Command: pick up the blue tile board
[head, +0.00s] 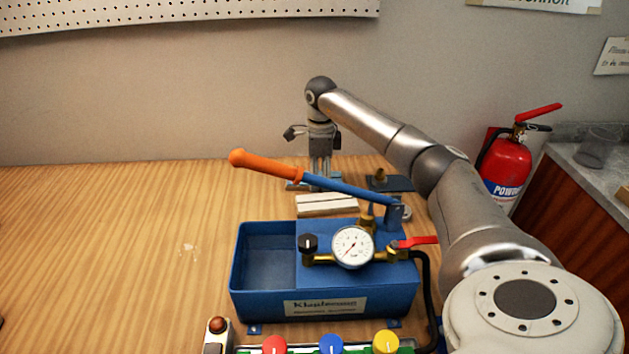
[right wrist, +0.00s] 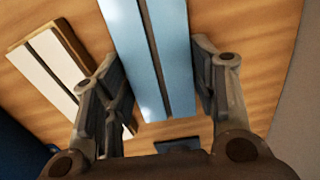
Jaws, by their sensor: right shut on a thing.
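The blue tile board (right wrist: 122,28) is a light blue panel with a dark line along it, between the fingers of my right gripper (right wrist: 152,85) in the right wrist view. My right gripper is shut on it. In the head view my right gripper (head: 320,178) points down behind the blue pump box, and only a small bluish edge of the board (head: 294,185) shows beside the fingers. I cannot tell whether the board is clear of the table. My left gripper is in neither view.
A cream board (head: 327,205) lies close by, in front of the gripper. The blue test pump (head: 262,300) with its orange-handled lever (head: 268,166) stands nearer. A dark plate with a brass part (head: 390,183) lies right of the gripper. The table's left side is mostly clear.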

